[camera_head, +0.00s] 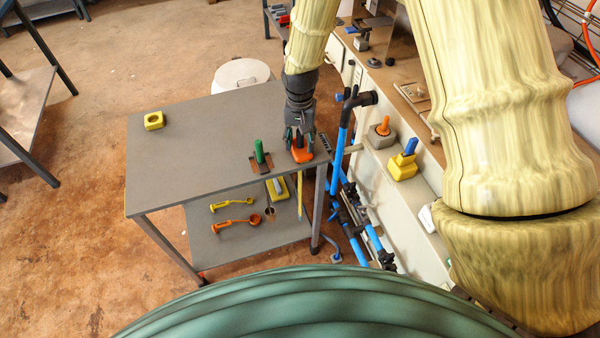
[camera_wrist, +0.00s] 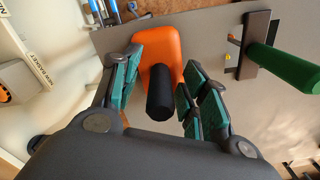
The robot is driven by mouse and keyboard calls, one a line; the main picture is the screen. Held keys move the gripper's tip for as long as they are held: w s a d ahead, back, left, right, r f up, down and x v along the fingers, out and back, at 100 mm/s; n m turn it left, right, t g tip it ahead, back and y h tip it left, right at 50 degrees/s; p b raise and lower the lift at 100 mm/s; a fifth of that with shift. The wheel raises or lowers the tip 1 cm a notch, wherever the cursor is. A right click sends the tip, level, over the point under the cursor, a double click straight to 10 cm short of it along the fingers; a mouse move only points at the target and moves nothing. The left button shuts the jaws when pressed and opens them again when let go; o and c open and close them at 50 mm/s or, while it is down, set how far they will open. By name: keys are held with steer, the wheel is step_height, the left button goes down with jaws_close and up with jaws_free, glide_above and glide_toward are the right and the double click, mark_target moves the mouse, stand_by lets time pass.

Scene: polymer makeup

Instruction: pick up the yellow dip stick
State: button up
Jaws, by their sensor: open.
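A thin yellow rod (camera_head: 299,196), which looks like the dip stick, hangs upright below the table's right front edge. Right above it, on the tabletop, is an orange block (camera_head: 302,155) with a black cylindrical handle. In the wrist view, the orange block (camera_wrist: 160,45) and black handle (camera_wrist: 160,95) lie between my fingers. My gripper (camera_head: 299,142) is over the block, pointing down. It also shows in the wrist view (camera_wrist: 160,88), open, with a gap on either side of the handle. The rod is hidden in the wrist view; whether it joins the handle cannot be seen.
A green handle (camera_head: 259,151) in a dark bracket stands just left of my gripper on the grey table (camera_head: 190,150). A yellow nut-like block (camera_head: 154,120) sits far left. Yellow (camera_head: 232,204) and orange (camera_head: 235,222) ladles lie on the lower shelf. Blue pipes (camera_head: 338,150) stand close right.

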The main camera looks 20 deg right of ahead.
steer(key=shift+f, duration=0.2)
steer(key=shift+c, duration=0.3)
jaws_close()
steer(key=shift+r+b, duration=0.85)
steer(key=shift+r, duration=4.2)
